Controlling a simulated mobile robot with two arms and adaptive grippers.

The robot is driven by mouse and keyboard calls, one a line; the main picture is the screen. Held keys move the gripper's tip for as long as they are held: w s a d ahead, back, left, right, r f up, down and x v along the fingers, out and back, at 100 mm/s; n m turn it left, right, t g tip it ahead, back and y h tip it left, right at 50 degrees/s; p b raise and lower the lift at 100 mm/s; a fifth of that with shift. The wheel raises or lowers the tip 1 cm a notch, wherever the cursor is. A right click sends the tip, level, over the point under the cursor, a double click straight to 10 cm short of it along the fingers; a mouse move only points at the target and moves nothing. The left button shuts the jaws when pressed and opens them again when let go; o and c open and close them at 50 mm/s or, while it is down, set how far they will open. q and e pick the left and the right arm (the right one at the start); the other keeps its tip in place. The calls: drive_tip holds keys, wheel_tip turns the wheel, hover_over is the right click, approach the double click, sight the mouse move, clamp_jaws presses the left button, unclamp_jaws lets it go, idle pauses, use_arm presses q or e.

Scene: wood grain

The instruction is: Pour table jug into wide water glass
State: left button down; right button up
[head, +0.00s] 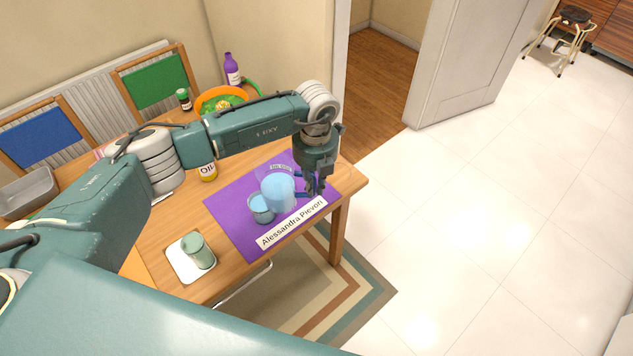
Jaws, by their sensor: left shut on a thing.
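The table jug (278,193), clear with light blue water in it, is at the right end of the table, over the purple mat. My left gripper (316,188) is shut on its blue handle at the jug's right side. The jug looks tilted to the left, its upper part close to the wide water glass (262,215). That glass stands on the mat just left of the jug and has blue water in it. The jug partly overlaps the glass, so I cannot tell whether they touch. My right gripper is out of view.
The purple mat (228,207) has a name strip (291,224) along its front. A green cup (198,250) stands on a white coaster to the left. An oil jar (208,171), an orange bowl (207,104) and a purple bottle (232,72) are farther back. The table edge is close.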

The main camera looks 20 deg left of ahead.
sight(313, 174)
use_arm(q)
drive_tip(key=shift+a, duration=0.15)
drive_tip(key=shift+r, duration=0.15)
drive_tip(key=shift+a+r, duration=0.1)
drive_tip(key=shift+r, duration=0.15)
wheel_tip(313, 174, up, 2)
drive_tip(key=shift+r+p, duration=0.1)
drive_tip(key=shift+p, duration=0.85)
drive_tip(key=shift+r+p, duration=0.3)
drive_tip(key=shift+r, duration=0.35)
drive_tip(key=shift+f, duration=0.1)
